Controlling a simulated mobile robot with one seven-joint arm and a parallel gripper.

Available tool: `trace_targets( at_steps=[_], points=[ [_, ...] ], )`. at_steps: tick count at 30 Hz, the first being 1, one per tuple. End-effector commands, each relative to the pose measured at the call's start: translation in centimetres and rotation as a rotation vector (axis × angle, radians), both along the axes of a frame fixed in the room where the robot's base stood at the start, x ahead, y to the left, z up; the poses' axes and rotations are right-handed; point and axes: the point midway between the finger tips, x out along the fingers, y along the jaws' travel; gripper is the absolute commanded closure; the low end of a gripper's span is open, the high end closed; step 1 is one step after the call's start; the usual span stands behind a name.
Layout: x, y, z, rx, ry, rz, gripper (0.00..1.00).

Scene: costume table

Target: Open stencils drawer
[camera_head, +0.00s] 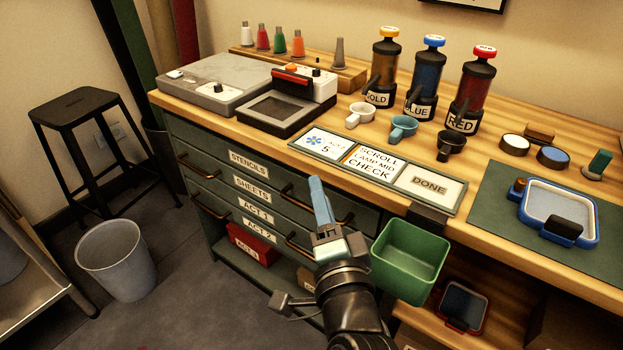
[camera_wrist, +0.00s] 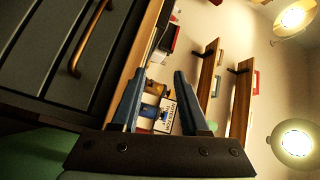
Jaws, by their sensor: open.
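The stencils drawer (camera_head: 228,152) is the top dark green drawer under the worktop, with a white "STENCILS" label (camera_head: 248,162). It looks shut, flush with the cabinet. A brass bar handle (camera_head: 194,168) shows at its left, and another handle (camera_head: 303,195) shows to the right at about the same level. I see no contact with a handle.
A green bin (camera_head: 410,262) is right beside my gripper. The wooden worktop (camera_head: 285,140) overhangs the drawers and carries pump bottles, cups and cards. A grey waste bin (camera_head: 117,260) and a black stool (camera_head: 80,108) stand at left.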

Motion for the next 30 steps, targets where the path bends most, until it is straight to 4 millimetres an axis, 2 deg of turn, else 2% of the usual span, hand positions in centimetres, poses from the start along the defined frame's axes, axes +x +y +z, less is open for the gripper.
trace_targets(
  at_steps=[1, 3, 7, 11, 24, 30],
  points=[
    [-0.6, -0.4, -3.3, 0.125, 0.088, 0.001, 0.56],
    [-1.5, -0.6, -6.7, 0.266, 0.166, 0.000, 0.56],
    [-2.3, -0.8, -10.1, 0.410, 0.237, -0.011, 0.56],
    [-1.5, -0.6, -10.8, 0.436, 0.246, -0.011, 0.56],
    [6.2, 0.8, -11.9, 0.429, 0.243, -0.008, 0.56],
    [8.8, 1.2, -12.3, 0.429, 0.244, -0.009, 0.56]
  ],
)
